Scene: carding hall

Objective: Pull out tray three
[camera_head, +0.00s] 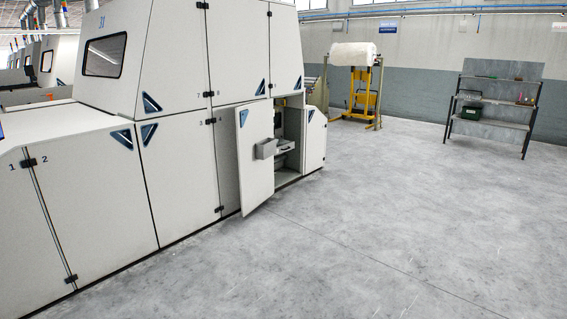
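No tray marked three can be made out. The large pale carding machine (178,165) fills the left half of the head view, with numbered door panels; "1" and "2" show at the far left. One low door (256,180) near its right end stands ajar, with a small grey box on its face. Behind that door is an open compartment (289,160) with a shelf-like part inside; most of its inside is hidden or too small to tell. Neither of my grippers is in view.
Open grey concrete floor (390,225) lies in front and to the right. A yellow lifting stand (361,97) with a white roll (353,53) stands at the back. A grey shelf rack (491,128) with small items stands at the far right near the wall.

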